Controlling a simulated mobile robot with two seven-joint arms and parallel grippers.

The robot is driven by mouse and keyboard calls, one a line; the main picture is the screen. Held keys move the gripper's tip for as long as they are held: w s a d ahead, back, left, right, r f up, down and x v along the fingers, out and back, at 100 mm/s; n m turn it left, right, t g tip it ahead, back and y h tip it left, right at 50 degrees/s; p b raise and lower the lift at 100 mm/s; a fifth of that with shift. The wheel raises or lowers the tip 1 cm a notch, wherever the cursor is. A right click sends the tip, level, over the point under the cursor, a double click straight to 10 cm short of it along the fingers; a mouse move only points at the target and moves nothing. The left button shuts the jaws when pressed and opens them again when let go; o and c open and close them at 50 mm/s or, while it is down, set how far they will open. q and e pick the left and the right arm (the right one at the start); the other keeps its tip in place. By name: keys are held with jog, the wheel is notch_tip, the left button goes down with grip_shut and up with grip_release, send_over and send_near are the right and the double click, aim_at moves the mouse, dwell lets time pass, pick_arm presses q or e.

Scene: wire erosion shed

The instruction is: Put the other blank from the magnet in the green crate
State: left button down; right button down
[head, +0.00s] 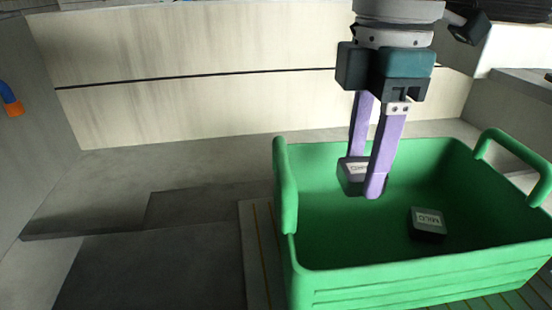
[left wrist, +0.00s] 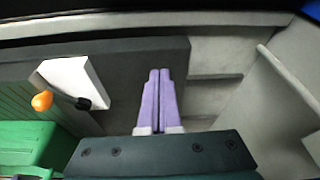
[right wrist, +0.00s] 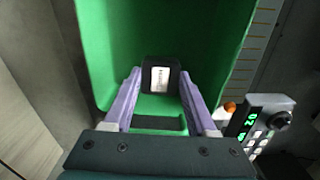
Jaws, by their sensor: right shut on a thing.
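My right gripper (head: 369,190) is shut on a dark blank (head: 350,184) with a pale label, held inside the outline of the green crate (head: 430,275), above its floor. A dark labelled blank also shows between the fingertips in the right wrist view (right wrist: 160,75). Another dark blank (head: 427,224) with a pale label lies on the crate floor, right of the gripper and apart from it. My left gripper (left wrist: 160,75) has its fingers together and empty in the left wrist view. I cannot make out the magnet.
The crate has raised handles (head: 286,185) at its ends and stands on a slatted surface (head: 262,250). A control box (right wrist: 262,125) with green digits and an orange knob is beside the crate. Pale walls (head: 180,60) stand behind. Grey floor left of the crate is clear.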

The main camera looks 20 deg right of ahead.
aim_at(345, 239)
notch_tip(345, 239, down, 9)
jog(key=shift+f+b, duration=0.15)
jog(key=shift+b, duration=0.5)
jog(key=shift+f, duration=0.2)
jog(key=shift+f, duration=0.1)
jog(key=shift+c, duration=1)
grip_release()
jog(key=shift+r, duration=0.45)
notch_tip(345, 239, up, 11)
jog(key=shift+w+f+p, duration=0.1)
jog(key=shift+p, duration=0.75)
jog(key=shift+r, duration=0.3)
